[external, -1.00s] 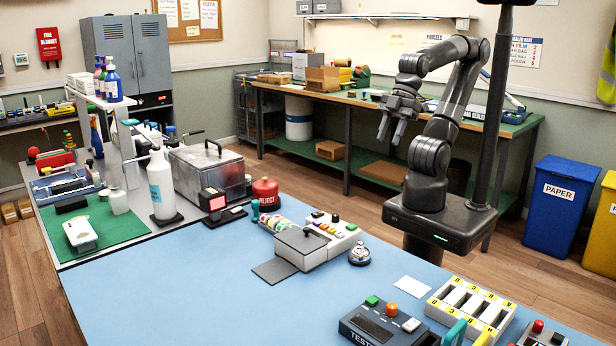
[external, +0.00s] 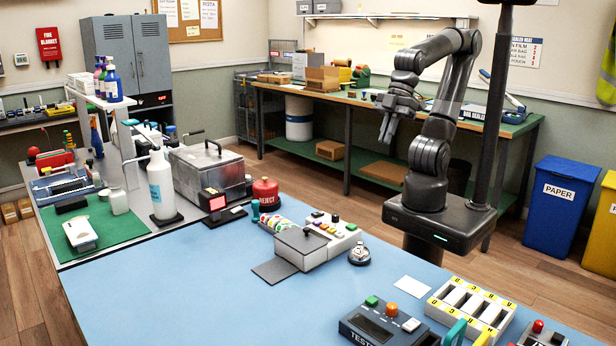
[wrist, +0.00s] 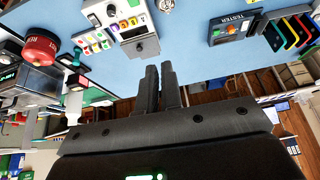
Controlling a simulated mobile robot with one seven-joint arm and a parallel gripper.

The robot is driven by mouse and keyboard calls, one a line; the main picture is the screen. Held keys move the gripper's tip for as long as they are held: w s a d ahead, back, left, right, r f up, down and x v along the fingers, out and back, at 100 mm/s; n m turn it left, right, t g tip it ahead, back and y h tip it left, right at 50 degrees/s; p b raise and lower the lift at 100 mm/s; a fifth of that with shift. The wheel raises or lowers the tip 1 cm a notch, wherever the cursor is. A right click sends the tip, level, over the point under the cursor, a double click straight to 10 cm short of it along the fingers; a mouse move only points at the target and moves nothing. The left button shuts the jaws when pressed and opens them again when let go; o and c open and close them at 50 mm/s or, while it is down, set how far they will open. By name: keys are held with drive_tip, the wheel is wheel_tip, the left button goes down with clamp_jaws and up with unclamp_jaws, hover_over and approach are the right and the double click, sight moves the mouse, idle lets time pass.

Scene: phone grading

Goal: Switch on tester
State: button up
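The tester (external: 385,324) is a dark box at the front edge of the blue table in the external view. The tester also shows at the upper right of the wrist view (wrist: 231,28). My gripper (external: 386,138) is in the air beyond the table's far side, well away from the tester. In the wrist view its two fingers (wrist: 160,70) are together or nearly so, with nothing between them.
A grey unit with coloured buttons (external: 318,240) and a small silver bell-like object (external: 359,254) stand mid-table. A slotted white tray (external: 455,325) is right of the tester. A red REJECT container (external: 265,190) stands at the back left. The blue surface (external: 220,310) is clear at front left.

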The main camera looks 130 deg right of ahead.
drive_tip(key=shift+g, duration=0.4)
drive_tip(key=w+a, duration=0.2)
drive_tip(key=w, duration=0.1)
drive_tip(key=w+a, duration=0.1)
drive_tip(key=w, duration=0.2)
drive_tip(key=w+a, duration=0.2)
drive_tip(key=w, duration=0.1)
drive_tip(key=shift+w+a+r, duration=0.1)
drive_tip(key=shift+w+a, duration=0.15)
drive_tip(key=shift+a, duration=0.1)
clamp_jaws()
hover_over(408, 327)
drive_tip(key=s, duration=0.5)
wheel_tip(408, 327, down, 12)
drive_tip(key=shift+g, duration=0.3)
drive_tip(key=x, duration=1.3)
drive_tip(key=shift+s+d+f, duration=0.15)
drive_tip(key=shift+s+f, duration=0.1)
drive_tip(key=shift+f, duration=0.25)
